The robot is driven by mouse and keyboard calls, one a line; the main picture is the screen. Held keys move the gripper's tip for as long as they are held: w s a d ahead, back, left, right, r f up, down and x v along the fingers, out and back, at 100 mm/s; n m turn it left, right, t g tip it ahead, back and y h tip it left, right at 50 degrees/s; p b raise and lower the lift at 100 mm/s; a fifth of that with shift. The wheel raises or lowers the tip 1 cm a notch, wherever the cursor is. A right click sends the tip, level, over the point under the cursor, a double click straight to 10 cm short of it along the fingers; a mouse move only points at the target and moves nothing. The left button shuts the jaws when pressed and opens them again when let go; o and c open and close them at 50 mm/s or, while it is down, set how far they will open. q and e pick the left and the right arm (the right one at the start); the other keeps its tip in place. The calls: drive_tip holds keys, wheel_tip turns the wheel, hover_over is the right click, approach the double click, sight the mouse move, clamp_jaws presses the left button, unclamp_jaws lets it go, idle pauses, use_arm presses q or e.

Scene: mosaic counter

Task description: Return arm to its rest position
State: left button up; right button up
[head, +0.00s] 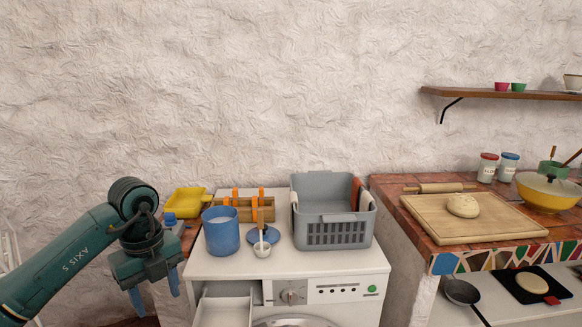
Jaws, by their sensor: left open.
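My left gripper (155,293) is open and empty, with its two light-blue fingers pointing down. My teal left arm (70,256) comes in from the lower left. The gripper hangs in front of and to the left of the white washing machine (212,268), apart from the things on its top. My right gripper is not in view.
A yellow tray (184,203) is behind the arm. A drawer (222,311) is open below. A mosaic counter (520,256) stands right.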

use_arm(q)
drive_tip(key=s+d+f+m+g+h, duration=0.1)
drive_tip(key=s+d+f+m+h, duration=0.15)
drive_tip(key=d+h, duration=0.4)
drive_tip(key=s+d+f+m+g+h, duration=0.1)
drive_tip(key=s+d+f+m+h, duration=0.2)
drive_tip(key=d, duration=0.7)
drive_tip(key=s+d+r+n+t+h+p, duration=0.1)
drive_tip(key=s+d+r+n+t+h, duration=0.3)
drive_tip(key=d+r+n+t+h, duration=0.5)
drive_tip(key=w+a+f+n+t+y, duration=0.1)
drive_tip(key=a+f+n+t+y, duration=0.9)
drive_tip(key=n, duration=0.5)
drive_tip(key=s+a+f+n+g+y, duration=0.2)
drive_tip(key=s+f, duration=0.3)
drive_tip(key=f, duration=0.3)
drive_tip(key=s+a+f+n+g+y, duration=0.3)
drive_tip(key=s+f, duration=0.3)
drive_tip(key=f, duration=0.2)
drive_tip(key=shift+s+a+g+p, duration=0.3)
drive_tip(key=shift+g+p, duration=0.15)
drive_tip(key=shift+g, duration=0.25)
